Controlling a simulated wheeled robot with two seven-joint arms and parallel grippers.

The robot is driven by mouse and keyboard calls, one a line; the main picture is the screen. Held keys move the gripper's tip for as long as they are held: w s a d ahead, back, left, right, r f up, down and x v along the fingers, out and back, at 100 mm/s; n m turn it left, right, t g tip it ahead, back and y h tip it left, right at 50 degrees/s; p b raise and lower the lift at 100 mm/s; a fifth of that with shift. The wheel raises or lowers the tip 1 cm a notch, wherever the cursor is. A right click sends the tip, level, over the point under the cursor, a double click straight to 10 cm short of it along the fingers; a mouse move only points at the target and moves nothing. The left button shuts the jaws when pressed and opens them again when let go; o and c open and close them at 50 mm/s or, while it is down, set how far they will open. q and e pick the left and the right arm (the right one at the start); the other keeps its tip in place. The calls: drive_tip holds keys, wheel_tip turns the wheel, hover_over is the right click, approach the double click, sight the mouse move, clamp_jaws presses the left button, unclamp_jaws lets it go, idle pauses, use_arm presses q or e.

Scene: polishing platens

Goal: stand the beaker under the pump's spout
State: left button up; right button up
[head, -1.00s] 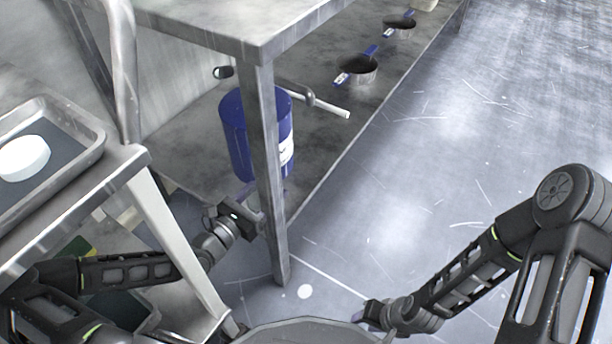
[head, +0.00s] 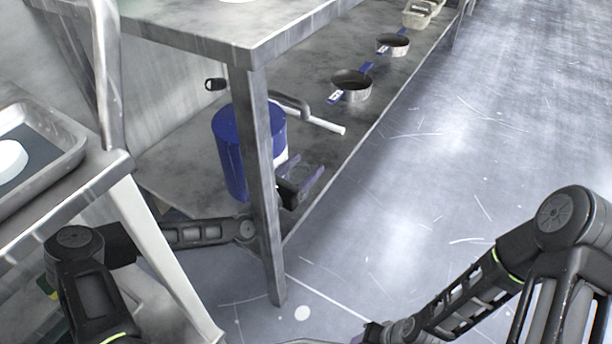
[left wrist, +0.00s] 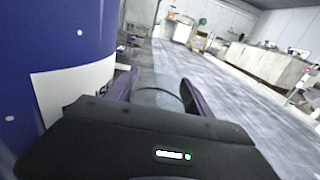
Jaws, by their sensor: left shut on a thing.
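A blue drum (head: 232,150) with a white label stands on the low shelf, partly behind a table leg. Its pump has a grey bent pipe (head: 292,103) ending in a white spout (head: 326,126) that points right. My left gripper (head: 301,174) is beside the drum's right side, below the spout in the picture. In the left wrist view it is shut on the clear glass beaker (left wrist: 158,92), whose rim shows faintly between the fingers. The beaker can hardly be made out in the head view. My right gripper (head: 374,331) is low at the bottom edge, its fingers mostly hidden.
The table leg (head: 259,190) stands just left of my left gripper. Two pans (head: 352,84) (head: 392,44) and a pale container (head: 419,14) sit farther along the low shelf. A tray (head: 60,160) lies on the left table. The floor at right is clear.

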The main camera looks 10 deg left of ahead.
use_arm(q)
drive_tip(key=shift+w+d, duration=0.3)
drive_tip(key=shift+w, duration=0.15)
wheel_tip(320, 180, down, 3)
drive_tip(key=shift+f+b, duration=0.1)
drive_tip(key=shift+b, duration=1)
drive_tip(key=shift+f, duration=0.25)
drive_tip(key=shift+r, duration=0.1)
drive_tip(key=o, duration=1.2)
drive_tip(key=shift+o, duration=0.2)
